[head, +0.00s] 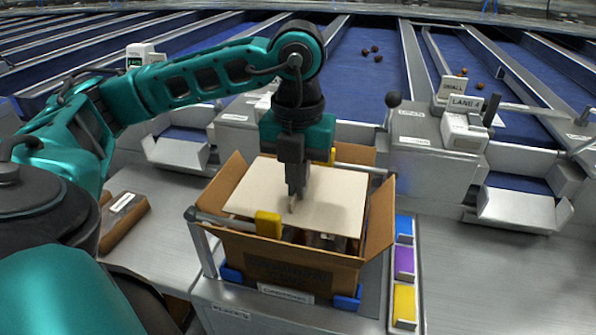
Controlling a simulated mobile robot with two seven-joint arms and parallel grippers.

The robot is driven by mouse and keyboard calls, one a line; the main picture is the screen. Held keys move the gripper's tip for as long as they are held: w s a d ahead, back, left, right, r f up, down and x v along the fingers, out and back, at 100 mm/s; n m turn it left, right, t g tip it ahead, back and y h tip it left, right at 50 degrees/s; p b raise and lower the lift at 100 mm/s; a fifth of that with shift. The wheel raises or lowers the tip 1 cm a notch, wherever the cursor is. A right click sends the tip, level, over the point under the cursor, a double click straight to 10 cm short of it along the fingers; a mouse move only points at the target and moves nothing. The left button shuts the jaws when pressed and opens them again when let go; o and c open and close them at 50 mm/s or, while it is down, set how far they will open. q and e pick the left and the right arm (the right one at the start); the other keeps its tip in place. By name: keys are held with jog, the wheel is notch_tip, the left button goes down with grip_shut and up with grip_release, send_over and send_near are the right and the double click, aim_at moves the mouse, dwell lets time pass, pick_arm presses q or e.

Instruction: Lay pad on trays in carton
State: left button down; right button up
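The carton (290,277) is an open brown box with its flaps folded out, standing upright on the grey bench. The pad (334,198) is a flat beige sheet lying across the carton's opening, near rim height and slightly askew. My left gripper (294,204) points down at the middle of the pad, its fingers close together on a small pale piece there, which seems to be part of the pad. Below the pad's front edge a dark gap shows a bit of the contents (326,240); the trays are mostly hidden. My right gripper is not in view.
Metal rails with a yellow block (268,225) flank the carton. Blue, purple and yellow blocks (404,261) line its right side. Behind stand lane chutes with a LANE 4 sign (466,103) and several dates on the blue belts. A brown item (122,222) lies at left.

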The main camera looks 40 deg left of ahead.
aim_at(298, 207)
pick_arm(q)
notch_tip(298, 207, down, 6)
jog(key=b, duration=0.4)
jog(key=shift+f+b, duration=0.2)
jog(key=shift+b, duration=0.25)
dwell(0.5)
jog(key=shift+f, duration=0.1)
jog(key=shift+f+b, duration=0.4)
jog(key=shift+b, duration=0.1)
jog(key=shift+f+b, duration=1.6)
jog(key=shift+f, duration=0.15)
dwell(0.8)
